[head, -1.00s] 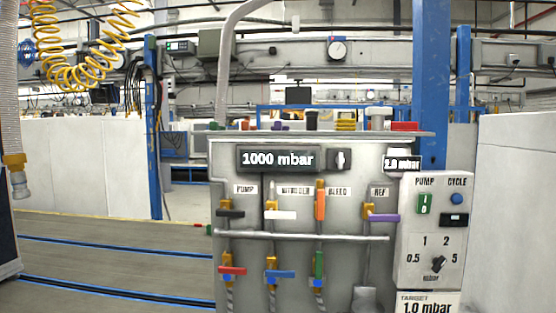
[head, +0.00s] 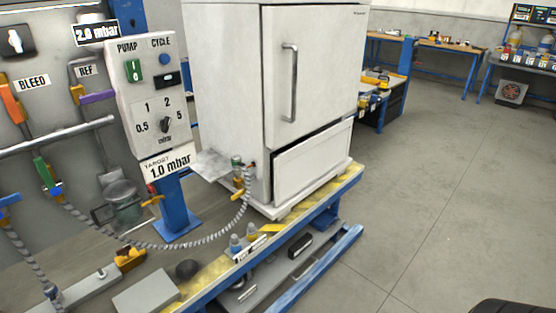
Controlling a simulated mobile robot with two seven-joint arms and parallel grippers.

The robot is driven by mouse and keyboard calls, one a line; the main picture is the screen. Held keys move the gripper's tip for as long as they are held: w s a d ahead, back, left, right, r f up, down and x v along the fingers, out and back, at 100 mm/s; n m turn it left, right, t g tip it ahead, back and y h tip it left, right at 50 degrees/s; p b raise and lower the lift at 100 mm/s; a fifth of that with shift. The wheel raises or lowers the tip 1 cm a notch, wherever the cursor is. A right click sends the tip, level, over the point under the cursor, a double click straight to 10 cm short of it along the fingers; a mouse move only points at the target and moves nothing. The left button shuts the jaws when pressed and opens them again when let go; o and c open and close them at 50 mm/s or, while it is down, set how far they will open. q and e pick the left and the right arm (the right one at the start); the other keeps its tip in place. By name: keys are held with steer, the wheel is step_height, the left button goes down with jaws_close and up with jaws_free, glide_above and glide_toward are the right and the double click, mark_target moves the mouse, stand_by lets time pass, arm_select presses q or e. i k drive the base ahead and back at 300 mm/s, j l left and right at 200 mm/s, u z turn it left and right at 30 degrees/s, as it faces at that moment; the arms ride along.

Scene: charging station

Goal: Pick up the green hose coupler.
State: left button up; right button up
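A small grey-green fitting (head: 237,162) shows at the upper end of a grey ribbed hose (head: 205,240), beside the white cabinet's lower left corner. It is too small to tell whether this is the green hose coupler. The hose sags from the panel's lower valves to this fitting.
A white cabinet (head: 315,75) with a lower drawer front (head: 313,163) stands on a blue-framed bench with a yellow-striped edge (head: 205,275). A control box (head: 150,95) stands left of it. Grey floor (head: 440,190) is open at right. A dark rounded object (head: 515,306) shows at bottom right.

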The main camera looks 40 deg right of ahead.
mark_target(235, 161)
steer(key=z, duration=0.85)
steer(key=j+u, duration=0.1)
steer(key=u, duration=0.3)
steer(key=k+j+u, duration=0.1)
steer(key=u, duration=0.3)
steer(key=j+u, duration=0.1)
steer(key=u, duration=0.3)
steer(key=z, duration=1.25)
